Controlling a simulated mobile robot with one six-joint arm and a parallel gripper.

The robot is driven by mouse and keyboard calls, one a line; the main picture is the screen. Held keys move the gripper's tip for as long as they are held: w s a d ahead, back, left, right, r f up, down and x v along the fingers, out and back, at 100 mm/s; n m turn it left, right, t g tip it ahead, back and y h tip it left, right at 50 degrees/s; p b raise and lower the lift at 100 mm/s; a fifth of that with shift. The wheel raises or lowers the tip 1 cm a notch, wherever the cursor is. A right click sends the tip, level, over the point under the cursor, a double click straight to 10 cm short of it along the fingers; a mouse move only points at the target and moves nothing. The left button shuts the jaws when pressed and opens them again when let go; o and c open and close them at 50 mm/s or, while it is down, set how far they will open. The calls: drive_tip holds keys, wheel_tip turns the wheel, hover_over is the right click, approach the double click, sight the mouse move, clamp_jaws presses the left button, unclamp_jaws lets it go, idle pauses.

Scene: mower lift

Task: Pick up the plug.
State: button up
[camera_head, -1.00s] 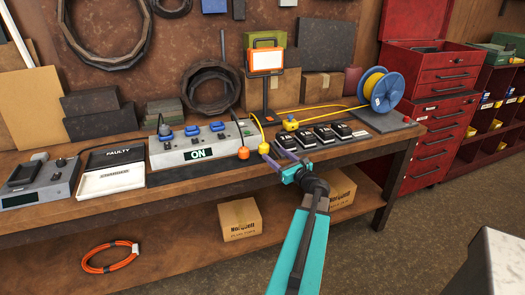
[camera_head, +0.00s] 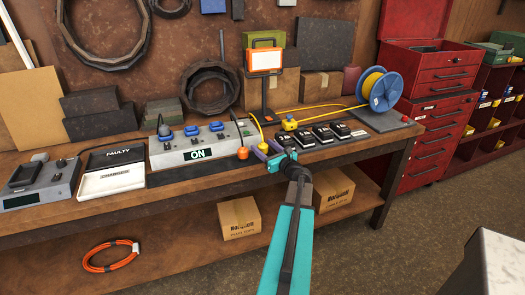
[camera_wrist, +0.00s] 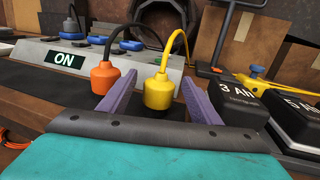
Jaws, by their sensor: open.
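In the head view the yellow plug (camera_head: 263,148) is partly hidden at the tip of my gripper (camera_head: 268,154). An orange plug (camera_wrist: 107,80) is just left of it, outside the left finger; it also shows in the head view (camera_head: 242,153). My gripper (camera_wrist: 159,80) is open, with a visible gap right of the yellow plug. Whether the left finger touches either plug is unclear.
The grey power box (camera_head: 166,158) marked ON, with blue connectors, stands left. A work lamp (camera_head: 266,62) stands behind.

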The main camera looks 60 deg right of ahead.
sight(260, 144)
drive_tip(key=shift+w, duration=0.1)
drive_tip(key=shift+p+x, duration=1)
drive_tip(key=shift+x, duration=1.55)
drive_tip(key=c, duration=1.2)
